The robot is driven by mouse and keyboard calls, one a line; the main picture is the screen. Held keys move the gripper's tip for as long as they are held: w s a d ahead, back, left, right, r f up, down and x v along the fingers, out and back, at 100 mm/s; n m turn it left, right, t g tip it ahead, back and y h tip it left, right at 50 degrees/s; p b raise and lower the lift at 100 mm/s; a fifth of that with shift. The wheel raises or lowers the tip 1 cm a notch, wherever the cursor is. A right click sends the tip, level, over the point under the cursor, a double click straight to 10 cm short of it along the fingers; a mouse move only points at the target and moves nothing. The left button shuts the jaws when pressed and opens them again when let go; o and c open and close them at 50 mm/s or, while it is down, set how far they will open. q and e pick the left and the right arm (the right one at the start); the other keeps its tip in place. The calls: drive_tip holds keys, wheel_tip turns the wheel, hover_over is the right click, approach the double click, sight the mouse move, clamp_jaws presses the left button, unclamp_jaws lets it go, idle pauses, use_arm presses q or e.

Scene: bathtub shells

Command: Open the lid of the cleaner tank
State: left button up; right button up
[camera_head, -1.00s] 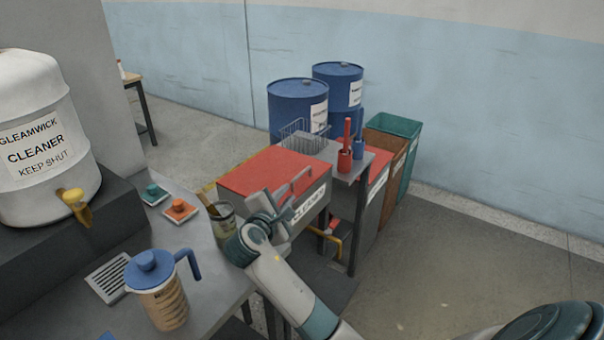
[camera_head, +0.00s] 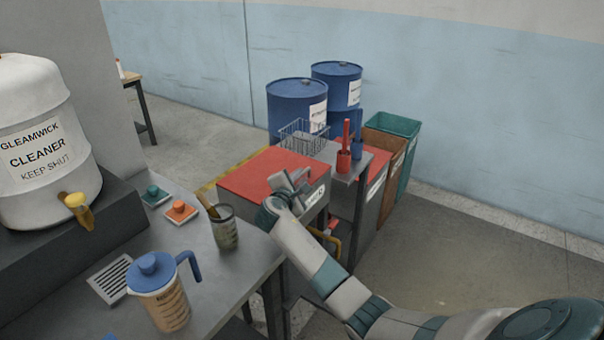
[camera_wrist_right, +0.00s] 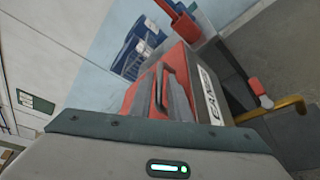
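A low grey tank with a flat red lid (camera_head: 255,172) stands beyond the table; the lid looks closed. Its front label is partly hidden in the head view and only partly readable in the wrist view (camera_wrist_right: 210,98). A grey bar handle (camera_wrist_right: 159,86) stands up from the lid in the wrist view. My right gripper (camera_head: 296,178) is over the lid's front right part. In the wrist view its two fingers (camera_wrist_right: 162,98) look spread, with the handle appearing between them; contact cannot be told. A white drum labelled GLEAMWICK CLEANER KEEP SHUT (camera_head: 45,140) stands at left. My left gripper is not visible.
A blue-lidded jug (camera_head: 165,295), a cup (camera_head: 224,232) and coloured blocks sit on the near table. Blue barrels (camera_head: 297,105) stand behind; the floor at right is clear.

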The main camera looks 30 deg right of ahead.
sight(301, 175)
drive_tip(key=shift+x, duration=1.05)
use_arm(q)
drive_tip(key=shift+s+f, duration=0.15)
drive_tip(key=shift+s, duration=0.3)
use_arm(e)
drive_tip(key=shift+w+d+f, duration=0.15)
drive_tip(key=shift+w+d, duration=0.2)
drive_tip(key=shift+d, duration=0.05)
clamp_jaws()
